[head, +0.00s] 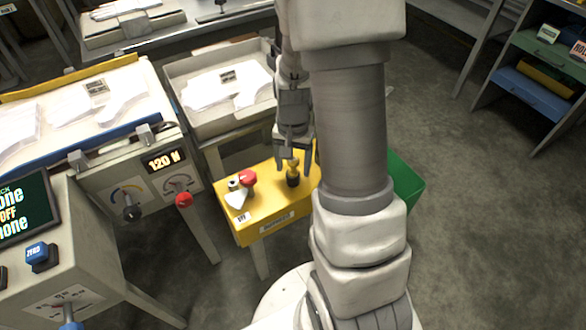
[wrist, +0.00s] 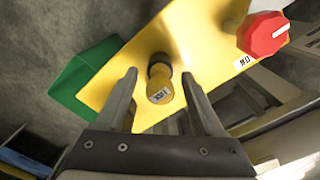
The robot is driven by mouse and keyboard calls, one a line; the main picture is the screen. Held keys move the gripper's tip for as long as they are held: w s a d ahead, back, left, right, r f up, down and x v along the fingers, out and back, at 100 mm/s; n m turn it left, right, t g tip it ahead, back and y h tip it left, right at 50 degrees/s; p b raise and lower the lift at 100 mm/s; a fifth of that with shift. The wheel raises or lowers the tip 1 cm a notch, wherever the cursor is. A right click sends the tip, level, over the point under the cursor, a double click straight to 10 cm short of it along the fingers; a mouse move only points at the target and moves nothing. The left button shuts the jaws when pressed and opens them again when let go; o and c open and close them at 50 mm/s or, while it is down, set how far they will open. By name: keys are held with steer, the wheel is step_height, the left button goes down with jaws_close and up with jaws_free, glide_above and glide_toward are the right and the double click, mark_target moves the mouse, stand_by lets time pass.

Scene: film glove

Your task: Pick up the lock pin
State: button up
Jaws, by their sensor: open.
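The lock pin (head: 292,166) has a yellow knob-like top and stands upright in a dark round collar on the right part of a yellow box (head: 262,224). In the wrist view the lock pin (wrist: 160,90) shows a small label on its end and lies between my fingertips, slightly beyond them. My gripper (head: 293,158) is above the yellow box, around or just over the pin. In the wrist view my gripper (wrist: 160,78) is open, with a gap on both sides of the pin. I cannot tell how deep the fingers reach.
A white-papered tray (head: 222,92) is behind, and a console with a 120 display (head: 164,159) is left.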

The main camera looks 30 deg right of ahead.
steer(key=shift+c, duration=0.2)
jaws_close()
steer(key=shift+r, duration=0.1)
